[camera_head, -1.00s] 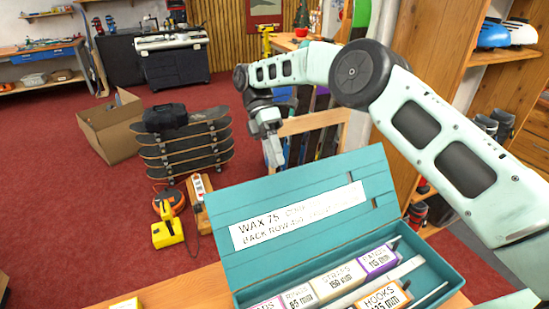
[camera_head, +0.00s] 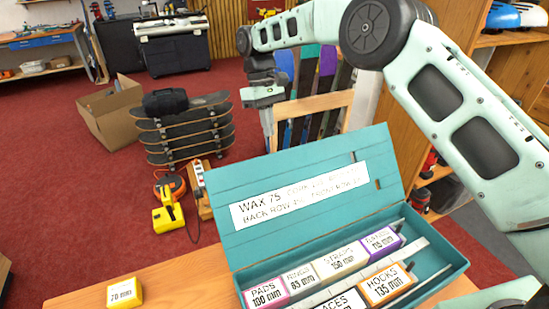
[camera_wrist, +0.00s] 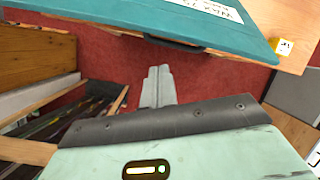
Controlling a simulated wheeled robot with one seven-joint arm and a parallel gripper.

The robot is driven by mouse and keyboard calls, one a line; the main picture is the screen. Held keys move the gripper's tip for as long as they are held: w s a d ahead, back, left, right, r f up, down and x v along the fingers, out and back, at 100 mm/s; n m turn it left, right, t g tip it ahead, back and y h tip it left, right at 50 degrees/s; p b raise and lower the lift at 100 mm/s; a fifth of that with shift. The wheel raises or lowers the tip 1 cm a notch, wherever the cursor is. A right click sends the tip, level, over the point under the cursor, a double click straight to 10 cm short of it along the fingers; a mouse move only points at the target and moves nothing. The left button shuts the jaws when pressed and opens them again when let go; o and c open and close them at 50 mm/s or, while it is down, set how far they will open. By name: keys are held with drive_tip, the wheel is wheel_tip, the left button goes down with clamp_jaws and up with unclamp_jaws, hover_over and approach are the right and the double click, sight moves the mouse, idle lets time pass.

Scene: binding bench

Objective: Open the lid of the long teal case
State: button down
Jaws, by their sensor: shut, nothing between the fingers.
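The long teal case (camera_head: 452,262) stands on the wooden bench with its lid (camera_head: 222,203) raised and leaning back. A white label with black writing is on the lid's inner face. Several small labelled boxes, such as the orange-edged HOCKS box (camera_head: 386,283), lie inside the case. My gripper (camera_head: 268,135) is shut and empty, behind and above the raised lid, apart from it. In the wrist view my shut fingers (camera_wrist: 158,88) point toward the lid (camera_wrist: 150,28), whose edge has a dark handle (camera_wrist: 174,43).
A small yellow box (camera_head: 124,293) sits on the bench (camera_head: 180,280) left of the case. A wooden rack with boards (camera_head: 312,105) stands behind my gripper.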

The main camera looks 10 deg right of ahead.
sight(275, 154)
drive_tip(key=shift+s+d+f+m+t+p, duration=0.2)
drive_tip(key=shift+s+f+m+t+p, duration=0.15)
drive_tip(key=shift+f+m+p, duration=0.8)
drive_tip(key=shift+s+d+f+m+t+p, duration=0.25)
drive_tip(key=shift+s+f+m+p, duration=0.35)
drive_tip(key=shift+f, duration=0.8)
drive_tip(key=shift+s+d+f+m+t+p, duration=0.2)
drive_tip(key=shift+s+f+m+t+p, duration=0.1)
drive_tip(key=shift+f+m+p, duration=0.9)
drive_tip(key=shift+n+y, duration=0.25)
drive_tip(key=shift+y, duration=0.05)
